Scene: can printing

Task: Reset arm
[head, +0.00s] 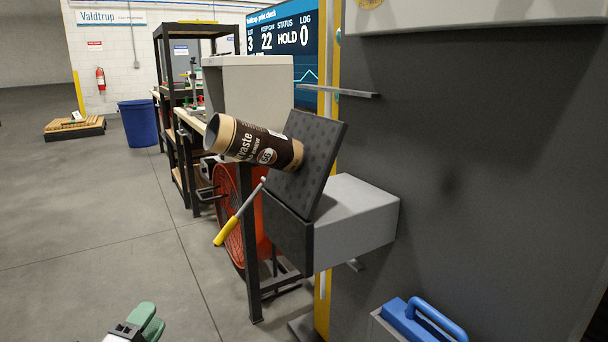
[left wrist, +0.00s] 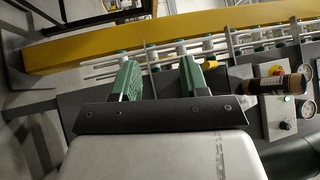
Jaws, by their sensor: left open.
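My left gripper (head: 152,322) shows at the bottom left of the head view, with only its green fingertips and part of the mount in frame. In the left wrist view the two green fingers (left wrist: 158,82) stand well apart with nothing between them. A brown and tan printed can (head: 255,143) is at a dark dimpled plate (head: 311,155), tilted, with its open end toward the left. The left gripper is well apart from the can, nearer and lower in the head view. My right gripper is not in view.
A lever with a yellow handle (head: 226,231) sticks out beside the grey box (head: 355,225). A blue handled item (head: 425,320) is at the bottom right. A tall dark machine panel (head: 480,150) fills the right. A blue bin (head: 138,123) stands far back. The floor at left is open.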

